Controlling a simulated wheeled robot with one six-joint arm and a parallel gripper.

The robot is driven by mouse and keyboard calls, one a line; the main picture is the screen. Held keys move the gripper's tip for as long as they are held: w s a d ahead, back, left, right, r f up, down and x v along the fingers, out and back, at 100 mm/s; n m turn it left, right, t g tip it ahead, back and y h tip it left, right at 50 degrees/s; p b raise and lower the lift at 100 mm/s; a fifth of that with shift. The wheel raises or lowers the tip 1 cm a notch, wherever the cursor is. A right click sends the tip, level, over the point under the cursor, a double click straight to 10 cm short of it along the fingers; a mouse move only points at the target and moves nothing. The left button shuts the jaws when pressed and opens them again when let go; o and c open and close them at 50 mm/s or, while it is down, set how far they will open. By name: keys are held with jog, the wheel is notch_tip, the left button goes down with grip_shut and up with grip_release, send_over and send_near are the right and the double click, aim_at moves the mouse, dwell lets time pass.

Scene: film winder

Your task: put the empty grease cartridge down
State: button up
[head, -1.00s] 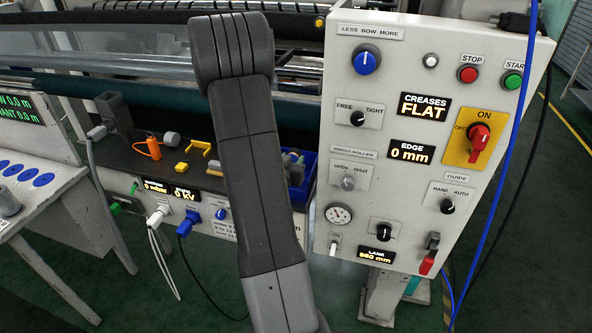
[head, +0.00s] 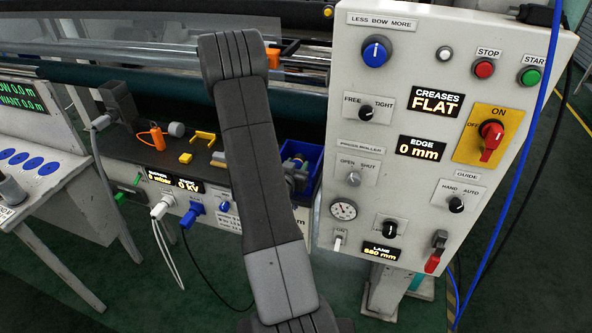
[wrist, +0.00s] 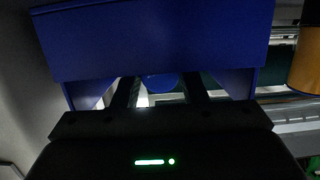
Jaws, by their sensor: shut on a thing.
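An orange cylindrical thing (wrist: 308,60) is at the wrist view's right edge. The dark bench holds an orange item (head: 156,138), a grey cylinder (head: 176,129) and yellow pieces (head: 204,138). A blue bin (head: 313,158) holds several items. The control panel (head: 400,65) stands close on the right.

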jog(key=shift+f, duration=0.95)
jog(key=shift+s+f+b, duration=0.15)
jog(key=shift+f+b, duration=0.55)
jog(key=shift+b, duration=0.2)
jog(key=o, duration=1.1)
jog(key=shift+s+f, duration=0.1)
jog(key=shift+f, duration=0.05)
jog(key=shift+r+p, duration=0.75)
jog(key=shift+p, duration=0.35)
jog(key=b+v, duration=0.3)
jog(key=v, duration=0.8)
jog(key=shift+s+a+r, duration=0.15)
jog(key=shift+s, duration=0.1)
